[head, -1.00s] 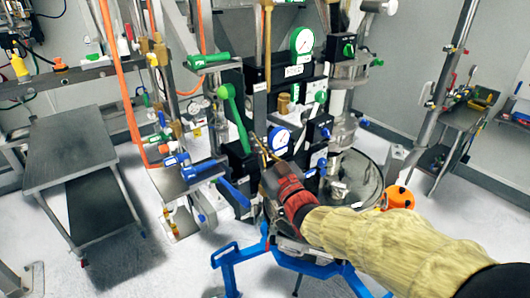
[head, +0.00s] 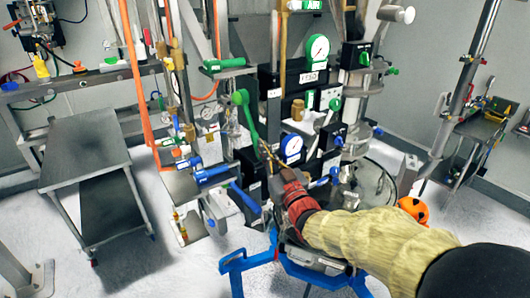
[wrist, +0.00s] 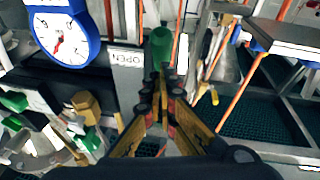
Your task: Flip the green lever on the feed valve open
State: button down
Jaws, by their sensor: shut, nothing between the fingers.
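A long green lever (head: 247,118) runs down and slightly right from its round top end on the valve panel in the head view. My gripper (head: 266,152), on a red wrist and a yellow-sleeved arm, is close by the lever's lower end. In the wrist view my gripper's fingertips (wrist: 160,72) are together and empty. A green rounded part, apparently the lever (wrist: 160,45), shows just beyond them. A white label reading OPEN (wrist: 126,58) is left of it. I cannot tell whether the fingers touch the lever.
A blue-rimmed gauge (head: 291,148) is right of my gripper. Blue-handled valves (head: 212,174) are at the left. Another green handle (head: 224,65) is higher up. A grey metal table (head: 85,165) stands at the left, with open floor in front.

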jog(key=f+b, duration=0.1)
jog(key=b, duration=0.3)
jog(key=w+f+t+b, duration=0.1)
jog(key=b, duration=0.3)
jog(key=shift+w+a+t, duration=0.1)
jog(key=shift+a+t, duration=0.2)
jog(key=shift+a, duration=0.1)
jog(key=shift+b, duration=0.3)
jog(key=shift+r, duration=0.15)
